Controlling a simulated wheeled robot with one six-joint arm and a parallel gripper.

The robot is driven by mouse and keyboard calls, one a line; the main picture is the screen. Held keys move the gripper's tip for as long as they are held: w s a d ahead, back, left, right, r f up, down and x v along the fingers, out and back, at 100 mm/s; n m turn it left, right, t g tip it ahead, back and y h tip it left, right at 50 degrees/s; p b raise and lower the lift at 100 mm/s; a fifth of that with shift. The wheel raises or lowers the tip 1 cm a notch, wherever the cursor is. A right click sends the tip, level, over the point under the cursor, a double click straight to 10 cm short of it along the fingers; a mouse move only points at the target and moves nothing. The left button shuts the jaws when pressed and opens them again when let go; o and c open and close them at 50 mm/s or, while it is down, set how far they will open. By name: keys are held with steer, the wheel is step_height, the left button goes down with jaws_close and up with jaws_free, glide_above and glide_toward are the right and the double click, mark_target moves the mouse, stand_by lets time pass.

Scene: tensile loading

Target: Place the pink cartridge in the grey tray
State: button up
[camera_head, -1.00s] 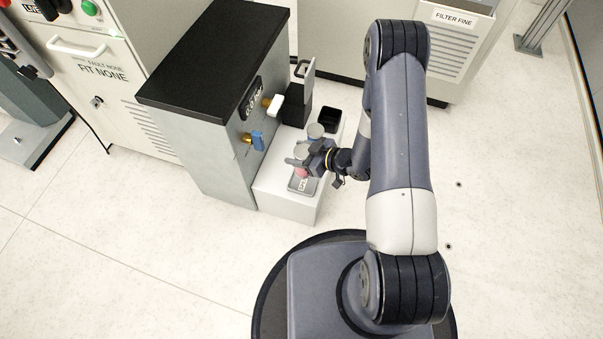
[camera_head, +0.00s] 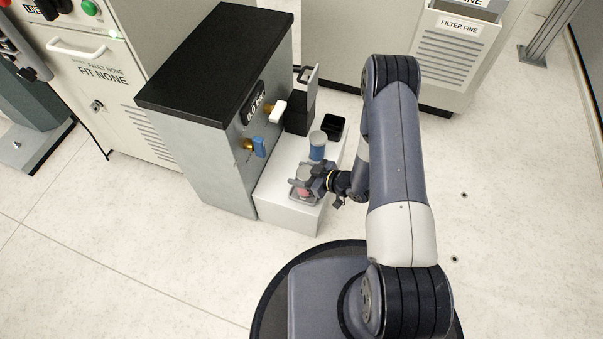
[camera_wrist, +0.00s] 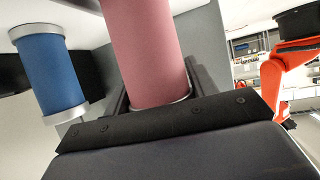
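The pink cartridge (camera_head: 303,191) stands at the grey tray (camera_head: 292,197) near the front of the white ledge. In the head view it appears within the tray's outline; whether its base touches the tray floor is hidden. My gripper (camera_head: 312,184) reaches in from the right with its fingers around the cartridge. In the wrist view the pink cartridge (camera_wrist: 148,50) fills the space between the dark fingers (camera_wrist: 157,92), which look shut on it. The tray is not clearly visible in the wrist view.
A blue cartridge (camera_head: 317,152) stands on the white ledge (camera_head: 284,209) behind my gripper, and shows left in the wrist view (camera_wrist: 48,75). A black open bin (camera_head: 334,126) is farther back. A cabinet with blue (camera_head: 259,147) and white (camera_head: 278,108) valve handles borders the ledge on the left.

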steer(key=o, duration=0.5)
steer(key=shift+r, duration=0.2)
steer(key=p+v, duration=0.3)
steer(key=v, duration=0.9)
